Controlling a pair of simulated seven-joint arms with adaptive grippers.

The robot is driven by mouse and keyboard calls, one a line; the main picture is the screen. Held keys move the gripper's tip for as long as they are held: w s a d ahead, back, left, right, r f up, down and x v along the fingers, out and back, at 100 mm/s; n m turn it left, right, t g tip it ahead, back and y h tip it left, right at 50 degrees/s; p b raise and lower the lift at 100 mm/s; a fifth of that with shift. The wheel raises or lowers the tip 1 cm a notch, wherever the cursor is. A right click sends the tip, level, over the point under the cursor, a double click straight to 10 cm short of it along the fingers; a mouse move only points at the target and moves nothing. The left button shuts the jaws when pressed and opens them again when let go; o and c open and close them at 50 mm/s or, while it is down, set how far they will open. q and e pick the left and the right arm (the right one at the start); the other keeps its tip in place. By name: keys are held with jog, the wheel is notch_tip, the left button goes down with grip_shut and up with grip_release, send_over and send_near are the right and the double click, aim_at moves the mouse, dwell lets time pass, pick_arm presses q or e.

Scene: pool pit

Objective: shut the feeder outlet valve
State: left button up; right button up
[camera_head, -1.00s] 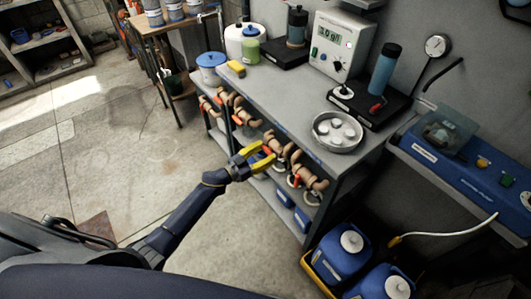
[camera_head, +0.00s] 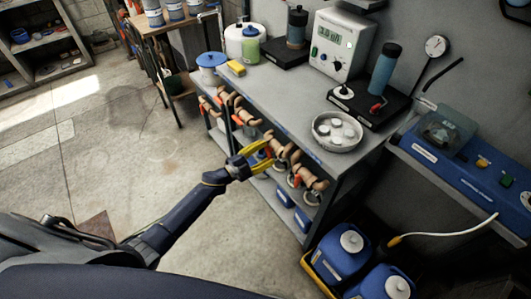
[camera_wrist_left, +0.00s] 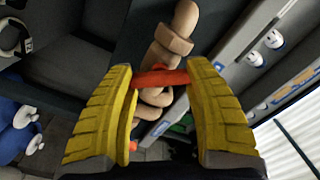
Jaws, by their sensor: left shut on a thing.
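My left gripper (camera_head: 264,157) reaches in from the left to the row of tan pipe valves under the bench's front edge. Its yellow fingers are shut on a red valve handle (camera_wrist_left: 162,79). In the left wrist view the handle lies crosswise between the two fingers, in front of a tan valve body and pipe (camera_wrist_left: 172,45). In the head view the fingers partly hide this handle. Other tan valves with orange-red handles sit on both sides, such as one at the right (camera_head: 312,180). No label naming the valves is readable. My right gripper is not in view.
The grey bench (camera_head: 275,105) carries a metal dish (camera_head: 337,145), a display box (camera_head: 342,45) and bottles. Blue jugs (camera_head: 343,252) stand in a yellow tray at the lower right. The floor left of the bench is mostly clear.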

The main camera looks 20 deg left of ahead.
pick_arm(q)
jog(key=m, duration=0.6)
jog(key=shift+m, duration=0.4)
dwell(0.4)
jog(key=o, duration=1.2)
jog(key=shift+s+a+f, duration=0.2)
jog(key=shift+s+a, duration=0.1)
jog(key=shift+s, duration=0.2)
jog(key=shift+o, duration=1.4)
jog(key=v, duration=0.9)
jog(key=shift+s+a+r, duration=0.15)
jog(key=shift+s+a, duration=0.1)
jog(key=shift+a, duration=0.05)
jog(key=shift+s+a, duration=0.25)
jog(key=shift+s, duration=0.25)
jog(key=shift+c, duration=0.3)
